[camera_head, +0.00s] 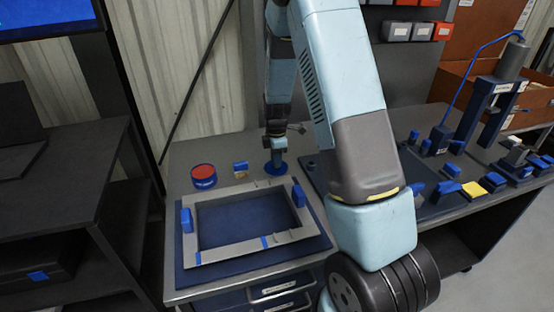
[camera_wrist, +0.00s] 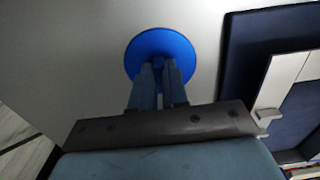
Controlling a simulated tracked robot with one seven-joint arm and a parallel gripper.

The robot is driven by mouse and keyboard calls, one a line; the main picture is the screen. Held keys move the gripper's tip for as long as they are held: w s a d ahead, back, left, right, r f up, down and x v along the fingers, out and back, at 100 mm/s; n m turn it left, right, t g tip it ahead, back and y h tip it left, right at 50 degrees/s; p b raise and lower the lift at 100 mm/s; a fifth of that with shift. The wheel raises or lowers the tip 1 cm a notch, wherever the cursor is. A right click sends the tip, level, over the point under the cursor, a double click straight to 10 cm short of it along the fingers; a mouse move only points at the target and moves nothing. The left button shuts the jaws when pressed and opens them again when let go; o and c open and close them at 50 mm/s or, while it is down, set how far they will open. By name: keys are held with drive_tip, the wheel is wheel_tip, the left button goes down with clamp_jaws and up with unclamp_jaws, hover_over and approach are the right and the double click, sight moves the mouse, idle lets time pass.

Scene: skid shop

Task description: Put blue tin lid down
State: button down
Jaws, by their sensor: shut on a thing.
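The blue tin lid (camera_head: 270,169) is a round flat disc at the back of the bench, behind the grey frame. In the wrist view the blue tin lid (camera_wrist: 160,48) lies just beyond my fingertips. My gripper (camera_head: 278,158) points down over the lid, and its two fingers (camera_wrist: 160,68) are close together at the lid's middle. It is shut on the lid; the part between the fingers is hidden. The lid is at or very near the bench top; I cannot tell whether it touches.
A round tin with a red top (camera_head: 204,172) and a small blue-and-tan block (camera_head: 240,168) stand left of the lid. A grey frame (camera_head: 222,250) with blue clamps lies on a dark blue mat in front. Blue fixtures (camera_head: 445,190) crowd the bench's right side.

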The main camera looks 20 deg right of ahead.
drive_tip(key=c, duration=1.1)
unclamp_jaws()
drive_tip(key=shift+c, duration=0.2)
wheel_tip(320, 180, up, 12)
drive_tip(key=s+r+m+t, duration=0.3)
drive_tip(key=s+r+m, duration=0.5)
drive_tip(key=s+r, duration=0.7)
drive_tip(key=s+r+m+t, duration=0.1)
drive_tip(key=s+r+m, duration=0.2)
drive_tip(key=s+m, duration=0.2)
drive_tip(key=s+r+m+t, duration=0.1)
drive_tip(key=s+r+m, duration=0.2)
drive_tip(key=s, duration=0.9)
drive_tip(key=shift+r+m+t, duration=0.2)
drive_tip(key=shift+m+t, duration=0.1)
drive_tip(key=shift+m, duration=0.7)
drive_tip(key=shift+d, duration=0.1)
